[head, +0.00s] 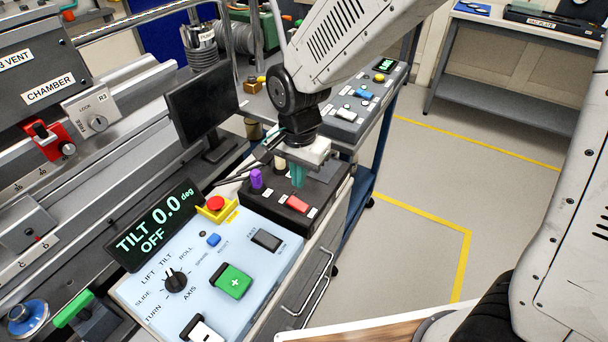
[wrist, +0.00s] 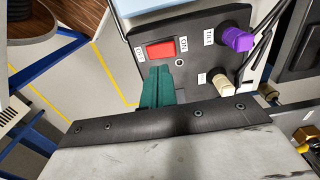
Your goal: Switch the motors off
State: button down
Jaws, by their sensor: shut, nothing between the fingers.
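A red rocker switch (head: 298,204) sits on a black box (head: 325,196) behind the light blue control panel. In the wrist view the red switch (wrist: 160,49) lies between an OFF label on its left and an ON label on its right; which side is pressed I cannot tell. My gripper (head: 297,182) is shut and empty, its teal fingers pointing down over the black box just behind the switch. In the wrist view the fingertips (wrist: 158,70) are close to the switch's near edge; contact is unclear. The display (head: 153,226) reads TILT 0.0 deg OFF.
A purple knob (head: 256,178) and a cream knob (wrist: 222,90) stand on the same box beside the fingers, with black cables near them. The blue panel (head: 190,262) carries a red emergency button (head: 215,203) and a green plus button (head: 233,281). Open floor lies right.

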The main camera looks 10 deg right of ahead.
notch_tip(320, 180, up, 13)
jog(key=s+d, duration=0.1)
jog(key=d, duration=0.1)
jog(key=shift+s+r, duration=0.15)
jog(key=shift+s, duration=0.25)
jog(key=shift+d, duration=0.1)
jog(key=s+d+r+n+t, duration=0.1)
jog(key=s+d+n, duration=0.6)
jog(key=s+d, duration=1)
jog(key=shift+d+r+n, duration=0.3)
jog(key=shift+d+r, duration=0.5)
jog(key=shift+d, duration=0.25)
